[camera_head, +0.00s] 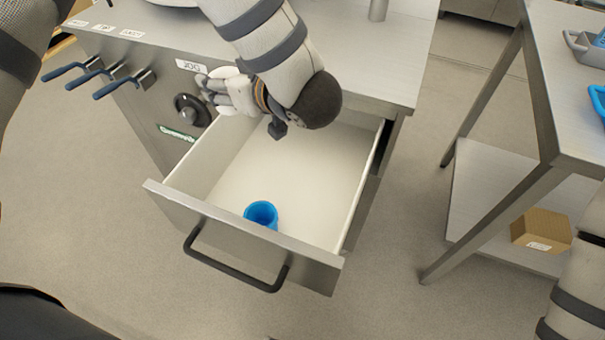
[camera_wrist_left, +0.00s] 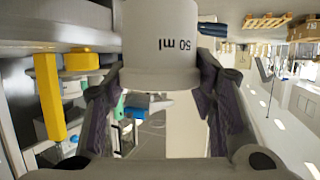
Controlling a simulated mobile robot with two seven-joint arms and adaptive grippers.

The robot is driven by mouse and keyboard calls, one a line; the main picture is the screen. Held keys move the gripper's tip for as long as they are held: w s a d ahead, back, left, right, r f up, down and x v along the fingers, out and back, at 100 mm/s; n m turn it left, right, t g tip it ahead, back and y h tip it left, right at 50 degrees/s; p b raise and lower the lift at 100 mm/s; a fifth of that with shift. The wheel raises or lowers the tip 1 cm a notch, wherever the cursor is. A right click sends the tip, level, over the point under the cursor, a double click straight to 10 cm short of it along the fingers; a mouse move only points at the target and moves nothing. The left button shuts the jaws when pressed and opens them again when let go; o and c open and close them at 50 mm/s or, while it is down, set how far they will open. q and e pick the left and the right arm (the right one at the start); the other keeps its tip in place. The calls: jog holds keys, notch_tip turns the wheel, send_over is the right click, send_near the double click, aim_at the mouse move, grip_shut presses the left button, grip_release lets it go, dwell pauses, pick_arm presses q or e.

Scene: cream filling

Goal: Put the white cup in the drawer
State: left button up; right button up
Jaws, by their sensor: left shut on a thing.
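The white cup (camera_wrist_left: 160,45), marked "50 ml", is between the fingers of my left gripper (camera_wrist_left: 158,100) in the left wrist view. My left gripper is shut on it. In the head view my left gripper (camera_head: 226,92) is beside the cabinet front, near the back left of the open drawer. The cup is hard to tell from the pale gripper there. The drawer (camera_head: 290,170) is pulled out, with a white inside and a black handle. A blue cup (camera_head: 261,213) stands in it near the front panel. My right gripper is out of view.
A dark knob (camera_head: 191,110) and several blue-handled levers (camera_head: 85,73) stick out of the cabinet front left of the drawer. A metal table (camera_head: 545,115) with a cardboard box (camera_head: 541,229) on its lower shelf stands at right. Most of the drawer floor is bare.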

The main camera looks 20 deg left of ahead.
pick_arm(q)
notch_tip(320, 180, down, 19)
jog(key=b, duration=0.3)
jog(key=shift+a+f+b, duration=0.1)
jog(key=shift+f+b, duration=0.05)
jog(key=shift+b, duration=0.15)
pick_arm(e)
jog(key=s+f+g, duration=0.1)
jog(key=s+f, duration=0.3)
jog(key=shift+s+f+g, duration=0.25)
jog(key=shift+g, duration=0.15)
pick_arm(q)
jog(key=o, duration=1.2)
jog(key=shift+s+d+r, duration=0.25)
jog(key=shift+d+r, duration=0.4)
jog(key=shift+r, duration=0.3)
jog(key=p+v, duration=0.1)
jog(key=v, duration=0.9)
jog(key=shift+s+d, duration=0.2)
jog(key=shift+s, duration=0.1)
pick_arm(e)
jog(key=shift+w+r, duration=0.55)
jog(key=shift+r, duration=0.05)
